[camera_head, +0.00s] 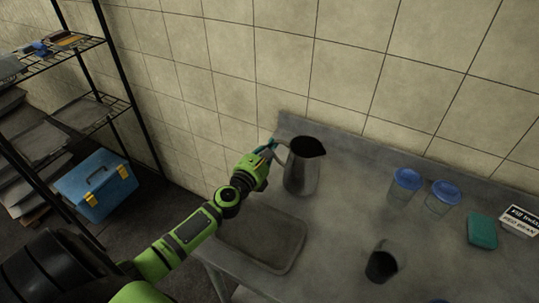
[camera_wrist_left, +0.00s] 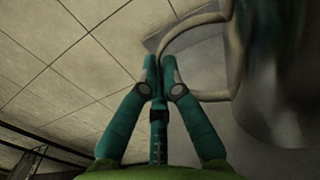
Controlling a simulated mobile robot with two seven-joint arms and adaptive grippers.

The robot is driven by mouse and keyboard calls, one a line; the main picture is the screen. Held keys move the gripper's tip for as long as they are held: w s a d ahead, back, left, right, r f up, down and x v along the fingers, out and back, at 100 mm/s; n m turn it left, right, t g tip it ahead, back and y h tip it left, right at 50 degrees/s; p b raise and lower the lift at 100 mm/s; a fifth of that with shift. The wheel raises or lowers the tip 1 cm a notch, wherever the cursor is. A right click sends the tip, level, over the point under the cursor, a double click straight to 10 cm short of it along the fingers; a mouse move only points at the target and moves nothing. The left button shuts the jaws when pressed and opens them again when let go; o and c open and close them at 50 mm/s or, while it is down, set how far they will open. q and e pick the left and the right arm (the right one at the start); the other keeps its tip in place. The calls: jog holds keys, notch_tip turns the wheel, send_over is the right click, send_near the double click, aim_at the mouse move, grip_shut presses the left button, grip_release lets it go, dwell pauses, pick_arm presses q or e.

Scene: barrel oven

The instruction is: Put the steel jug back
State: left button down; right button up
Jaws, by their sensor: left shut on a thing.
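The steel jug (camera_head: 301,170) stands upright at the back left of the grey metal table, near the tiled wall. Its handle faces left, towards my arm. My left gripper (camera_head: 270,147) is at the jug's handle and shut on it. In the left wrist view the teal fingers (camera_wrist_left: 161,68) close around the light handle (camera_wrist_left: 200,95), and the jug body (camera_wrist_left: 285,85) fills the right side. Whether the jug's base touches the table is hard to tell. My right gripper is not in view.
A grey tray (camera_head: 262,238) lies in front of the jug. A dark cup (camera_head: 382,262), two blue-lidded containers (camera_head: 405,184) (camera_head: 442,196), a teal box (camera_head: 482,230) and a white labelled box (camera_head: 520,220) stand to the right. A wire shelf (camera_head: 95,112) and blue toolbox (camera_head: 97,185) are left.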

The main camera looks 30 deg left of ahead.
pick_arm(q)
jog(key=shift+w+a+f, duration=0.1)
jog(key=shift+f, duration=0.25)
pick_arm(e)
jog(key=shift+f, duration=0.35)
pick_arm(q)
jog(key=c, duration=1.4)
grip_release()
jog(key=shift+c, duration=0.2)
jog(key=shift+s+d+b, duration=0.15)
jog(key=shift+s+b, duration=0.1)
jog(key=shift+s, duration=1.75)
jog(key=shift+s+d+b, duration=0.15)
jog(key=shift+s+b, duration=0.05)
jog(key=shift+s, duration=1.85)
jog(key=shift+s+d+b, duration=0.15)
jog(key=shift+s+b, duration=0.1)
jog(key=shift+s, duration=1.75)
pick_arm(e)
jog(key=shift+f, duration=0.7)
